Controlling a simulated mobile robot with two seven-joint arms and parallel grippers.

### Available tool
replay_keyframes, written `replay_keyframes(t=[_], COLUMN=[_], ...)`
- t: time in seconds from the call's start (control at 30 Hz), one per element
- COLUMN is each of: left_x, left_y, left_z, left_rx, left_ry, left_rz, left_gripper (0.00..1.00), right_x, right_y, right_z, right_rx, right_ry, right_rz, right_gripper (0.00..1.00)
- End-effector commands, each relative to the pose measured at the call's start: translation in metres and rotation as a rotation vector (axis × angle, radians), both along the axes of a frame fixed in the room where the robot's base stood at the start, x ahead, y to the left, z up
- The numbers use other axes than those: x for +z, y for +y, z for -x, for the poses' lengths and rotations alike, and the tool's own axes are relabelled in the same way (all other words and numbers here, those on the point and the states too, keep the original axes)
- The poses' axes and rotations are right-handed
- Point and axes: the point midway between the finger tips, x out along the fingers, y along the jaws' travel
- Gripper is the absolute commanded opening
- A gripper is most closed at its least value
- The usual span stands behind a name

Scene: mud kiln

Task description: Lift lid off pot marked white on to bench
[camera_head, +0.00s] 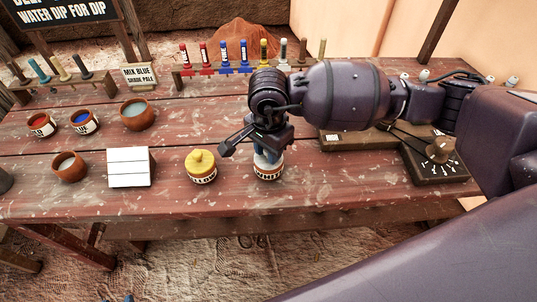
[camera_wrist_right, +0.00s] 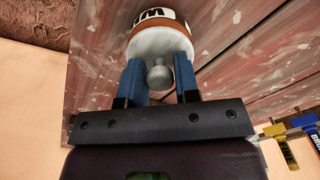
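The pot marked white (camera_head: 268,174) stands on the red-brown bench, with its pale lid partly hidden under my right gripper. My right gripper (camera_head: 268,153) points down over this lid. In the right wrist view, the white lid (camera_wrist_right: 158,42) has a round grey knob (camera_wrist_right: 159,76). The two blue fingers of my right gripper (camera_wrist_right: 160,80) stand one on each side of the knob, apart, with narrow gaps showing. The lid sits on the pot, whose lettered band shows only partly there. My left gripper is not in view.
A yellow-lidded pot (camera_head: 201,168) stands just left of the white pot. A white tile stand (camera_head: 129,168) and open bowls (camera_head: 137,113) are farther left. A wooden box (camera_head: 437,165) with a knob is on the right. The bench (camera_head: 225,222) is bare along its front.

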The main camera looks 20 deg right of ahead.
Motion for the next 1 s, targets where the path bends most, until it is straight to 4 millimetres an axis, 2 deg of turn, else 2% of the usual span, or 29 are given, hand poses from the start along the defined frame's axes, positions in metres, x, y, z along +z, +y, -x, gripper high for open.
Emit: replay_keyframes(t=[0.03, 0.17, 0.43, 0.57, 0.77, 1.0], left_x=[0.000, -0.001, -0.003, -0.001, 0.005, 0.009], left_y=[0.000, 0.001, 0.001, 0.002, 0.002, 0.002], left_z=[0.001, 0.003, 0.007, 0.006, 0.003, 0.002], left_rx=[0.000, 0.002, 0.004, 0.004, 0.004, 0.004], left_ry=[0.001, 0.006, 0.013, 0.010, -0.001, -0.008], left_rz=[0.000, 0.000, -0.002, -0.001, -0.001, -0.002], left_gripper=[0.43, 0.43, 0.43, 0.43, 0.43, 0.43], right_x=[0.000, 0.000, 0.002, 0.014, 0.054, 0.118], right_y=[0.000, 0.000, 0.000, 0.000, 0.000, 0.000], right_z=[0.000, 0.000, 0.000, -0.001, -0.001, -0.001], right_rx=[0.000, 0.000, 0.000, 0.000, 0.001, 0.002], right_ry=[0.000, 0.000, -0.001, -0.004, -0.008, -0.007], right_rz=[0.000, 0.000, 0.000, 0.000, -0.001, 0.000], right_gripper=[0.22, 0.03, 0.02, 0.02, 0.02, 0.02])
